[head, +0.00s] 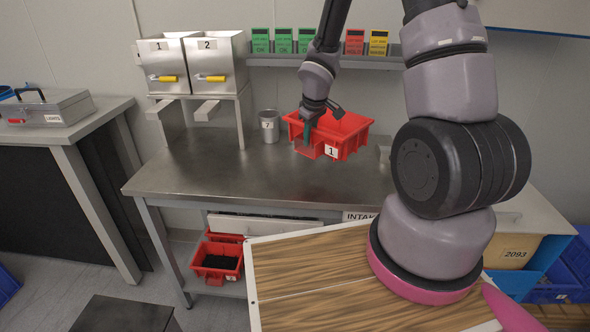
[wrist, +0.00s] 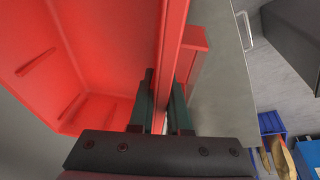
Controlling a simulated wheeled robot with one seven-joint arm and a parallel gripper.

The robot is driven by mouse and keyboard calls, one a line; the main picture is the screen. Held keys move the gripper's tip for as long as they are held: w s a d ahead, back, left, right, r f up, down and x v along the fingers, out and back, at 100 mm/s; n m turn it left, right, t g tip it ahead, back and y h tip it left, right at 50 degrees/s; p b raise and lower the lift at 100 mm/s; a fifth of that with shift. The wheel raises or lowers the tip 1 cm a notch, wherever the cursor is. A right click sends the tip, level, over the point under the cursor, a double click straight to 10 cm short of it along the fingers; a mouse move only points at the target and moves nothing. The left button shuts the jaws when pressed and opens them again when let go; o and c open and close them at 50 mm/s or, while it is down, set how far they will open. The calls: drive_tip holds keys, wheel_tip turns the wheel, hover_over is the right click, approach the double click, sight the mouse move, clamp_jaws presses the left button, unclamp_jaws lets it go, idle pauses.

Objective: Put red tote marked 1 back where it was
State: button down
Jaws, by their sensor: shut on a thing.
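The red tote marked 1 (head: 350,142) is over the right part of the steel table, with its white label facing front. My gripper (head: 319,128) is shut on the tote's near wall. In the wrist view the gripper's fingers (wrist: 164,100) pinch the red wall between them. The visible inside of the tote (wrist: 110,45) looks empty. It seems to be held above the table top (head: 245,180), but the height of the gap is hard to tell.
Bins 1 (head: 164,62) and 2 (head: 212,62) stand on a stand at the table's back left, beside a metal cup (head: 269,127). Coloured cards (head: 283,40) line the rail behind. Red totes (head: 218,262) sit below the table. The table's front middle is clear.

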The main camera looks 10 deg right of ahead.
drive_tip(key=a+f+n+g+y, duration=0.2)
drive_tip(key=a+n, duration=0.6)
drive_tip(key=f, duration=0.9)
drive_tip(key=shift+s+d+f, duration=0.15)
drive_tip(key=shift+d+f, duration=0.05)
drive_tip(key=shift+f, duration=0.1)
drive_tip(key=c, duration=0.9)
unclamp_jaws()
drive_tip(key=shift+f, duration=0.1)
drive_tip(key=shift+o, duration=0.2)
